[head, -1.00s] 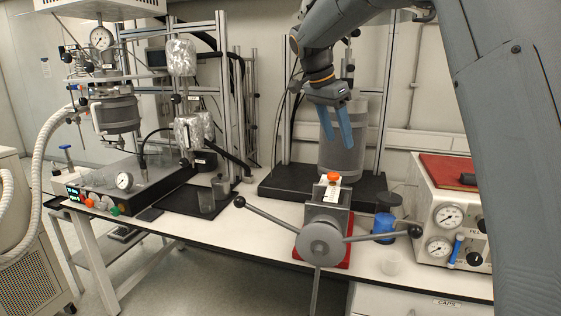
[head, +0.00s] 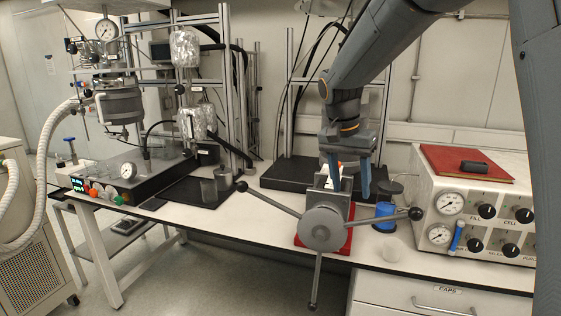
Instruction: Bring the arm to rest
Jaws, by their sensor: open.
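My gripper (head: 350,180) hangs from the arm at the right of centre in the head view, with its two blue fingers pointing down. The fingers are apart, and I see nothing held between them. In the picture they overlap the top of the grey press-like device (head: 322,228) with long black-knobbed handles. A small white and orange item shows partly behind the fingers. I cannot tell how far the fingertips are from the device. My arm is bent and reaches in from the upper right.
A control box (head: 450,232) with gauges and a red book (head: 466,164) on top stands at the right. A blue container (head: 385,215) and a white cup (head: 394,246) stand beside the device. Reactor equipment (head: 124,105) fills the left. The front bench strip is mostly clear.

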